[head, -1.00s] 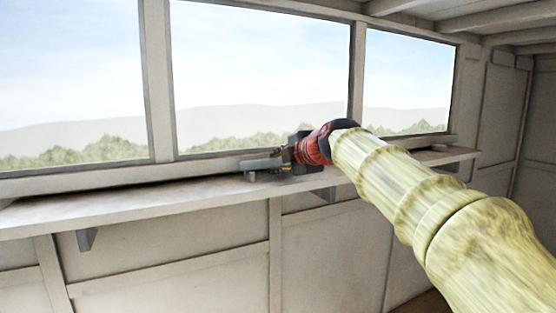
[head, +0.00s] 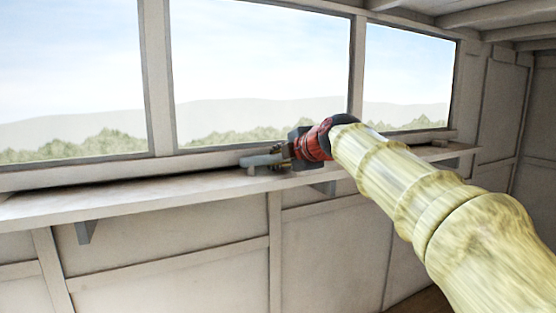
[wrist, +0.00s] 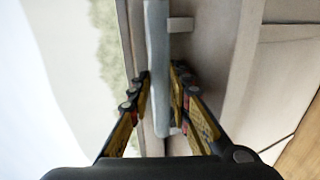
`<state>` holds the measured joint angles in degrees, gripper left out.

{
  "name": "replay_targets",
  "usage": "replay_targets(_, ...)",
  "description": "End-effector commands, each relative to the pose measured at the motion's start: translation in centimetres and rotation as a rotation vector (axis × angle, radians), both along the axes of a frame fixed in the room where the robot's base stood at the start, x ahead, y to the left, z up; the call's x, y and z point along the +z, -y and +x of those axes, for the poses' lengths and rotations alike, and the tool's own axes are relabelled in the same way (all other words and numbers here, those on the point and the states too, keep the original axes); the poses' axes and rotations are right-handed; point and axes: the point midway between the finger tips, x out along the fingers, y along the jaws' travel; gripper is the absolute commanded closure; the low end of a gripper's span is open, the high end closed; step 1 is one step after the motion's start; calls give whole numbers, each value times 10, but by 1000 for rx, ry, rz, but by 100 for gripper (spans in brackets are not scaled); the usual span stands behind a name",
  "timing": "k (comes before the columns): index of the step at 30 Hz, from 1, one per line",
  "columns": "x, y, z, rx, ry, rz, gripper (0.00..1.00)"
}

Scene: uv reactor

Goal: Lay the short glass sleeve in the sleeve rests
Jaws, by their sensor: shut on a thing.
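The short glass sleeve (head: 260,160) is a pale grey tube lying lengthwise along the window shelf. It also shows in the wrist view (wrist: 158,50), running from the top edge down between the fingers. My gripper (head: 283,154) is shut on the sleeve near its right end in the head view. In the wrist view my gripper (wrist: 161,80) has one finger on each side of the tube. A small pale block (wrist: 181,24), seemingly a sleeve rest, sits close under the sleeve. I cannot tell whether they touch.
The long pale shelf (head: 120,195) runs under the windows, with brackets (head: 87,232) below it. Its left part is clear. The window frame stands close behind the sleeve.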

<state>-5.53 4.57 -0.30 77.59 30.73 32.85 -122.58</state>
Motion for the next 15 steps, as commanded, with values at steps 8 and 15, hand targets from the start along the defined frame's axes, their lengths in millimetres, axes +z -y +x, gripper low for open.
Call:
replay_targets(8, -1, 0, 0, 0, 0, 0, 69)
replay_targets(15, -1, 0, 0, 0, -1, 0, 59)
